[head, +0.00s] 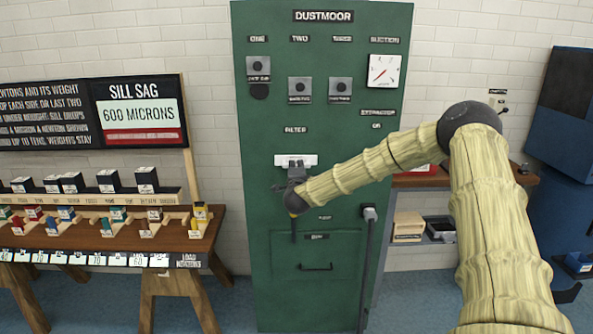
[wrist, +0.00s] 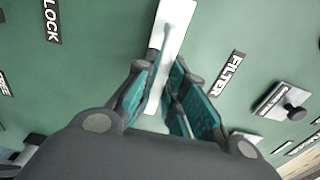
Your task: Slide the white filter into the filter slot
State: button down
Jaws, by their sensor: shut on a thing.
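The white filter (head: 296,160) is at the front of the green cabinet, below the FILTER label (head: 296,130). My gripper (head: 296,174) is directly in front of the filter and shut on it. In the wrist view, the filter (wrist: 176,22) is a long white strip against the green panel, with a thin grey piece running between my fingers (wrist: 163,78). The filter slot is hidden behind the filter and my fingers. I cannot tell how deep the filter sits in it.
The green cabinet (head: 265,215) has knobs and a suction gauge (head: 384,71) above. A wooden table (head: 190,240) with small blocks stands left; a shelf (head: 430,180) is right.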

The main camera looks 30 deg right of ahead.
jog(key=shift+w+d, duration=0.15)
jog(key=shift+w, duration=0.15)
jog(key=c, duration=1.4)
grip_release()
jog(key=shift+s, duration=0.1)
jog(key=v, duration=1.1)
jog(key=shift+s, duration=0.35)
